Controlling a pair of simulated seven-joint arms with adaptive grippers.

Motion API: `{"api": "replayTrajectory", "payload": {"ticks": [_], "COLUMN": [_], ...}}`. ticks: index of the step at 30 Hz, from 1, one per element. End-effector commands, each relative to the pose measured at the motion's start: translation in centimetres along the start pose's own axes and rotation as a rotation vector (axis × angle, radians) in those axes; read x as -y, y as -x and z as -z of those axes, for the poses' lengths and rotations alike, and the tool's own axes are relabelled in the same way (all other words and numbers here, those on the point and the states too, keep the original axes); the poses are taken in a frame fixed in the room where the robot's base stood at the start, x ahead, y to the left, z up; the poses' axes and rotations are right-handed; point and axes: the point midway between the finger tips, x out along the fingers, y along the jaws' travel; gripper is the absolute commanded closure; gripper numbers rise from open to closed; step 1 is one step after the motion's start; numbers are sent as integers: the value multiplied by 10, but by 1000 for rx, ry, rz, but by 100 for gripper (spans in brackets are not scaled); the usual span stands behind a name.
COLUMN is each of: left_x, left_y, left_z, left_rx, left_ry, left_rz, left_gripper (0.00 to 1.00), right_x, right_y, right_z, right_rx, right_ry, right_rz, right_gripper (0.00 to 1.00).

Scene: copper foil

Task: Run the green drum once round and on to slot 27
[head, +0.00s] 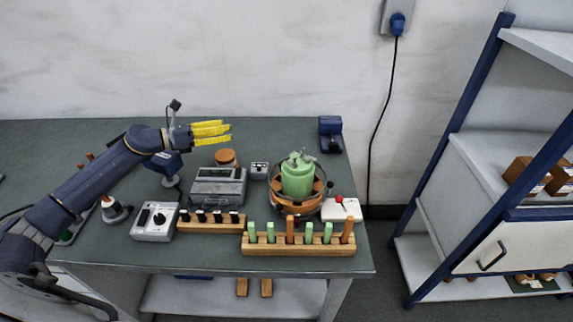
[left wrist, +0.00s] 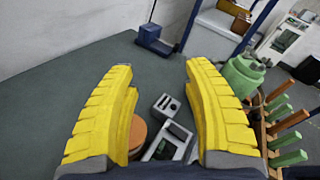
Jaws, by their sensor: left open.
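The green drum (head: 297,176) stands upright in the middle of a round orange-brown carousel (head: 287,204) on the bench. It also shows at the right of the left wrist view (left wrist: 242,76), beyond the right-hand finger. Slot numbers are too small to read, so I cannot tell where slot 27 is. My left gripper (head: 228,132) has yellow ribbed fingers. It is open and empty, above the back of the bench, to the left of and behind the drum. In the left wrist view its fingers (left wrist: 160,85) are spread wide with nothing between the tips. My right gripper is not in view.
A white box with a red knob (head: 340,208) stands right of the carousel. A wooden rack (head: 298,243) with green and orange pegs is in front. A grey device (head: 217,186), round orange-brown object (head: 226,157) and blue block (head: 330,133) are nearby.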

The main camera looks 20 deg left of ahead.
Motion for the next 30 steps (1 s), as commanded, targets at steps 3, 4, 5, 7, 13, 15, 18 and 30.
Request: {"api": "replayTrajectory", "payload": {"ticks": [3, 4, 5, 7, 13, 15, 18, 30], "left_x": [21, 26, 30, 37, 47, 49, 51, 62], "left_y": [8, 10, 11, 15, 16, 11, -1, -71], "left_z": [36, 43, 49, 61, 76, 79, 81, 99], "left_rx": [-120, -145, -168, -211, -267, -270, -269, -268], "left_ry": [92, 112, 129, 163, 209, 214, 212, 213], "left_rz": [65, 78, 90, 108, 131, 134, 135, 134], "left_gripper": [50, 50, 50, 50, 50, 50, 50, 50], "right_x": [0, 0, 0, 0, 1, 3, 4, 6], "right_y": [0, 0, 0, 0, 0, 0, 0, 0], "right_z": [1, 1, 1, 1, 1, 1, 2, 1], "right_rx": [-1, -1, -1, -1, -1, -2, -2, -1], "right_ry": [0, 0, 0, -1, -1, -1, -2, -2], "right_rz": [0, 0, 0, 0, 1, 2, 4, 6], "right_gripper": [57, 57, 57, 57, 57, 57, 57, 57]}}
